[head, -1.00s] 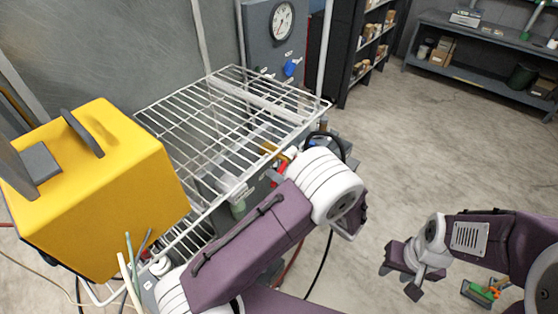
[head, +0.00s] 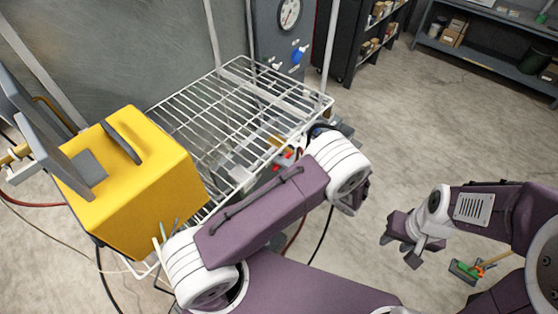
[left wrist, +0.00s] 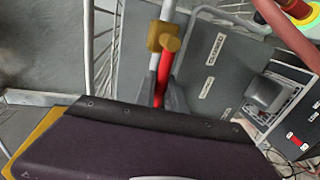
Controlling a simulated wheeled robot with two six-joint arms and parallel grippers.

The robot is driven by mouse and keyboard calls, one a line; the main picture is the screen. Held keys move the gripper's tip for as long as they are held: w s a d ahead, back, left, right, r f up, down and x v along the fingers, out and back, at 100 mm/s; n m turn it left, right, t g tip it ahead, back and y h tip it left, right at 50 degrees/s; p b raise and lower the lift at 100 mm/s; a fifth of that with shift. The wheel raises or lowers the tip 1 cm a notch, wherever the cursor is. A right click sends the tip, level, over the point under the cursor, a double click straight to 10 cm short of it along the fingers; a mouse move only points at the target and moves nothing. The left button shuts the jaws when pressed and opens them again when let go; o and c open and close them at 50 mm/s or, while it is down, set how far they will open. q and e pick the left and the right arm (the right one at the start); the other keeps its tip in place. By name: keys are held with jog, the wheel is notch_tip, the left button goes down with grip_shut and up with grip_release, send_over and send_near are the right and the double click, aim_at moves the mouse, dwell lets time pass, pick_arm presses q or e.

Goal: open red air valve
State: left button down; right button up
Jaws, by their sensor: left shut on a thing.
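In the left wrist view, a red valve handle (left wrist: 165,72) extends down from a brass valve body (left wrist: 166,38) on a pipe. My left gripper (left wrist: 160,98) has its dark fingers on either side of the red handle and is shut on it. In the head view, a small piece of red (head: 287,154) shows below the wire rack's edge, and my purple left arm hides most of the left gripper there. My right gripper (head: 400,250) hangs above the floor at the right, fingers apart, empty.
A white wire rack (head: 235,100) stands beside a yellow box (head: 135,190). A gauge panel (head: 275,38) with a blue knob is behind it. In the left wrist view, a grey labelled panel (left wrist: 215,65) lies close to the handle.

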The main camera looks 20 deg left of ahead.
pick_arm(q)
jog(key=shift+r, duration=0.1)
dwell(0.4)
jog(key=c, duration=1.4)
grip_release()
jog(key=shift+w, duration=0.1)
jog(key=shift+d, duration=0.2)
